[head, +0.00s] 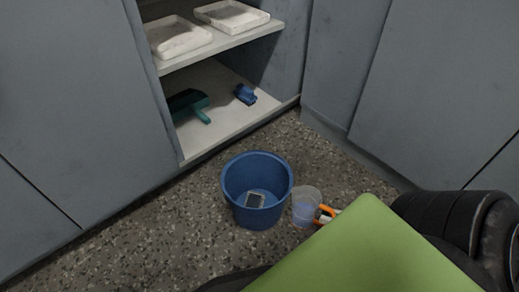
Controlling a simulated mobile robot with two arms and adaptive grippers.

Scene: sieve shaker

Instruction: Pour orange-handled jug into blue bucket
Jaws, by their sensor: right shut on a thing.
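The blue bucket (235,208) stands upright on the speckled floor in the middle of the head view. A small grey rectangular thing (255,201) shows inside it. The orange-handled jug (305,208) is clear, with a bluish tint low down, and is just right of the bucket. It looks roughly upright; I cannot tell whether it touches the bucket or the floor. My right gripper (328,213) is shut on the jug at its orange handle, mostly hidden behind a green panel. My left gripper is not in view.
An open cabinet behind the bucket has a shelf with white trays (180,37) (232,15). Below lie a dark green dustpan-like thing (190,103) and a small blue thing (245,94). Grey cabinet fronts (425,80) close in the right. Floor left of the bucket is clear.

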